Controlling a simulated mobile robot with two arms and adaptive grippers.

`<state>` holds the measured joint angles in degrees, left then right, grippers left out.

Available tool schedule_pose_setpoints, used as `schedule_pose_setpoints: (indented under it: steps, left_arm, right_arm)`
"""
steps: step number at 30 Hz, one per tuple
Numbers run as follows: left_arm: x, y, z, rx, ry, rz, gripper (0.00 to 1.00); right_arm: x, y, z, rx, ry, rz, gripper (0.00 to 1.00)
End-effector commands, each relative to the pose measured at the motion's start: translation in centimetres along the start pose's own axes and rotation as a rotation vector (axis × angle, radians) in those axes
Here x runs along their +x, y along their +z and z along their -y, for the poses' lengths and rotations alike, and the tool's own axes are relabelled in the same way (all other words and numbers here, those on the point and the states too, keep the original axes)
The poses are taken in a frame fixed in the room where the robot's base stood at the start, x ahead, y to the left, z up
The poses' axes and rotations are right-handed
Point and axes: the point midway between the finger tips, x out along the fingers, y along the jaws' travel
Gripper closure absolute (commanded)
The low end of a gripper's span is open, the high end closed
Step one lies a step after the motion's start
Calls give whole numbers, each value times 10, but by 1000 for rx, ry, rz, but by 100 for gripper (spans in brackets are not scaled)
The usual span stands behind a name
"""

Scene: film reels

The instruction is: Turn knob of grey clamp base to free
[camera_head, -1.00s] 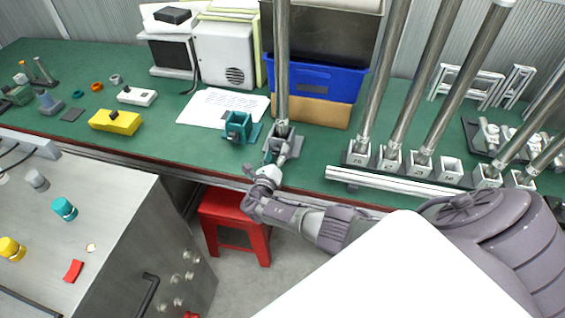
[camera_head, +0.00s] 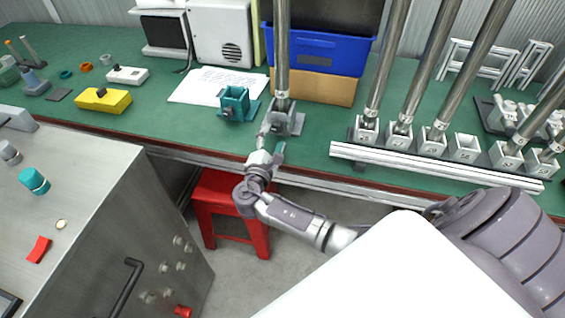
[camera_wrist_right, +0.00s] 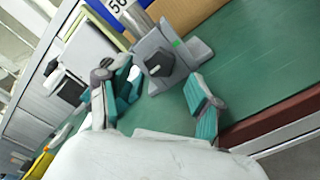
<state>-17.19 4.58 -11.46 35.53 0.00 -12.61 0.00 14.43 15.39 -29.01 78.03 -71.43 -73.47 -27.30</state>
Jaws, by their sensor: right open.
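The grey clamp base (camera_head: 291,124) stands near the front edge of the green bench, with a metal pole (camera_head: 282,60) upright in it. In the right wrist view, the grey clamp base (camera_wrist_right: 184,58) shows its black knob (camera_wrist_right: 158,65) facing me and a small green mark (camera_wrist_right: 177,43) near it. I cannot tell exactly which way the knob points. My right gripper (camera_head: 271,146) is at the base's front side. In the wrist view the right gripper (camera_wrist_right: 158,78) is open and empty, its teal-tipped fingers either side of the knob, apart from it. My left gripper is not in view.
A teal clamp base (camera_head: 235,101) stands just left of the grey one. A row of pole holders (camera_head: 464,146) and a white rail (camera_head: 430,166) lie to the right. A red stool (camera_head: 217,214) is below the bench edge; a metal cabinet (camera_head: 90,215) is at left.

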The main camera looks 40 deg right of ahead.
Motion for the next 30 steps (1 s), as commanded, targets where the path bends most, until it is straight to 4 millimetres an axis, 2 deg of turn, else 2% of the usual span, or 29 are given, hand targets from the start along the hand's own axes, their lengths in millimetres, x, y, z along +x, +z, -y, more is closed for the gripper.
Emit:
schedule_pose_setpoints:
  steps: [1,14,20,30]
  left_arm:
    - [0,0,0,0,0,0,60]
    - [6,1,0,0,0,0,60]
    - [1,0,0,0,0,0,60]
    - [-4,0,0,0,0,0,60]
  right_arm:
    - [-12,-1,1,0,-2,-3,35]
    - [-98,-1,2,-2,-3,-4,35]
    - [-94,-20,37,-19,-76,-87,35]
    - [-100,-48,100,-20,-213,-217,35]
